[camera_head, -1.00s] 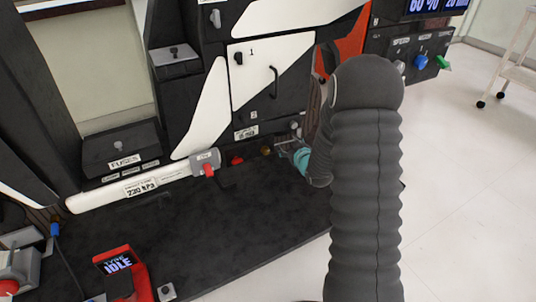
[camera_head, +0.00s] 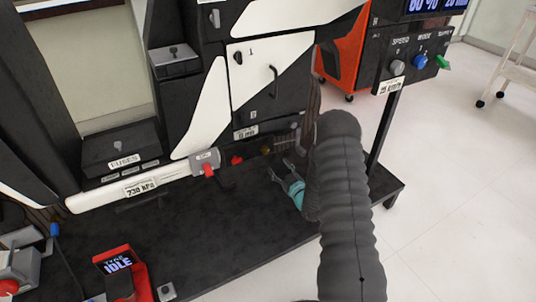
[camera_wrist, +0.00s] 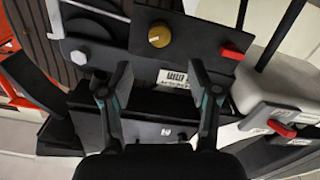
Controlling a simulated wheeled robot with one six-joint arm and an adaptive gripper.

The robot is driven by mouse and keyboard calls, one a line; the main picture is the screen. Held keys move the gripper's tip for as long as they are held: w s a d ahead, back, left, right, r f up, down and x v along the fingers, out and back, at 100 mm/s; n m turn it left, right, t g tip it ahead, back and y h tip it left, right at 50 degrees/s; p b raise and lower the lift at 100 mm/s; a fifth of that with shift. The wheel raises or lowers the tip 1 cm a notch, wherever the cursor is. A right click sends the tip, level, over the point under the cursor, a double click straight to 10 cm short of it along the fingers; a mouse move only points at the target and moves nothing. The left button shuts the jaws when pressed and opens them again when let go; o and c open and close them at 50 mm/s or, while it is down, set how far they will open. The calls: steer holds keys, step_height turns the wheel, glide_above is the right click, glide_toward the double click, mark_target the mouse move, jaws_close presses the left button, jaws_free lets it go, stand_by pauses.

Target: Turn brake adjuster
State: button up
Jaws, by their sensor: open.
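A round brass knob (camera_head: 266,150), which I take to be the brake adjuster, is on the low dark block at the foot of the rig. In the wrist view the brass knob (camera_wrist: 159,35) shows clearly at the top middle, beyond my fingertips. My gripper (camera_head: 281,168) is in front of and slightly right of the knob in the head view. In the wrist view my gripper (camera_wrist: 152,78) has its two fingers spread wide, with nothing between them. It is apart from the knob.
A red knob (camera_wrist: 231,52) sits right of the brass one. A white cylinder (camera_head: 140,188) with a red lever (camera_head: 208,170) lies to the left. A white panel (camera_head: 265,80) rises above. A post (camera_head: 382,130) carries the control box (camera_head: 412,62). The dark base plate (camera_head: 190,250) is largely clear.

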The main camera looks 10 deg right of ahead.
mark_target(266, 152)
steer(key=x, duration=0.9)
steer(key=shift+w, duration=0.2)
steer(key=c, duration=1.2)
